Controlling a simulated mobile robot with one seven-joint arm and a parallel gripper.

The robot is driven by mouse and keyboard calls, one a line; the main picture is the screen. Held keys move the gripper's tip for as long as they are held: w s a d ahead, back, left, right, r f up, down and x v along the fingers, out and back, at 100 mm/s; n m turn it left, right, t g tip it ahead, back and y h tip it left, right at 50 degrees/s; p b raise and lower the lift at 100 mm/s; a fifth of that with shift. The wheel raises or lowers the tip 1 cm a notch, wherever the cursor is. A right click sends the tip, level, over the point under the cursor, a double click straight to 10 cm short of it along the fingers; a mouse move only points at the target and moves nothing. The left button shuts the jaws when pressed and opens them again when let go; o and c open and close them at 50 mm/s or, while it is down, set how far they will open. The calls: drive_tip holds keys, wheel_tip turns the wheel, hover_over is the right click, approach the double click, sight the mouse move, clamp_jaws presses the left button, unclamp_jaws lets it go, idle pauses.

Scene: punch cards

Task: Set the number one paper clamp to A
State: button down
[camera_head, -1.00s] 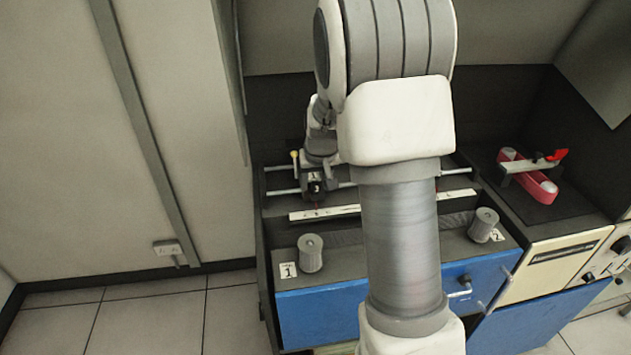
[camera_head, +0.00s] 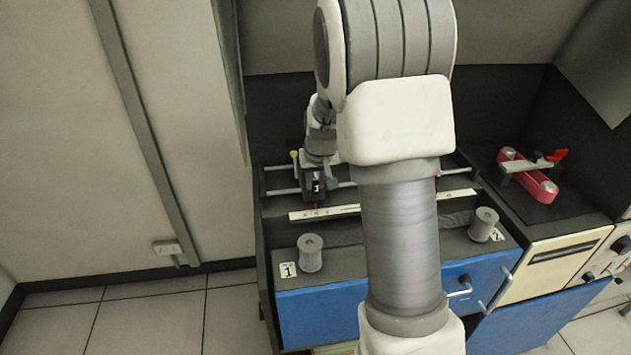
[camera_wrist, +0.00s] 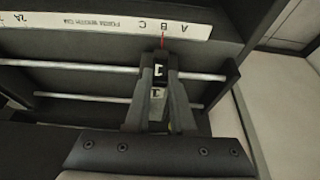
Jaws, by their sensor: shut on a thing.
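The number one paper clamp (camera_head: 315,184) is a small dark block on the metal rods at the left of the machine. In the wrist view the clamp (camera_wrist: 159,71) is between my fingers, with a white mark on it. My gripper (camera_wrist: 160,64) is shut on it; its fingers hide the clamp's sides. In the head view my gripper (camera_head: 318,178) reaches down to the clamp. A thin red pointer (camera_wrist: 163,40) stands at the letter B on the white scale strip (camera_wrist: 100,23). The letter A is to the right of the pointer there. The strip (camera_head: 340,211) is partly hidden by my arm in the head view.
Two metal rods (camera_wrist: 90,100) run across the tray. Grey knobs stand by the label 1 (camera_head: 288,270) and label 2 (camera_head: 497,236). A yellow-tipped lever (camera_head: 294,154) is left of the clamp. A red device (camera_head: 530,180) sits at the right. The side wall (camera_wrist: 229,75) is close.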

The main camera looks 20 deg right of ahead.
idle(0.8)
drive_tip(key=shift+w+a, duration=0.2)
drive_tip(key=shift+a, duration=0.65)
drive_tip(key=shift+w+a, duration=0.15)
drive_tip(key=shift+a, duration=0.65)
drive_tip(key=c, duration=0.8)
unclamp_jaws()
drive_tip(key=shift+a, duration=0.15)
drive_tip(key=shift+o, duration=0.2)
drive_tip(key=v, duration=1.7)
drive_tip(key=shift+r, duration=0.25)
drive_tip(key=shift+s, duration=0.2)
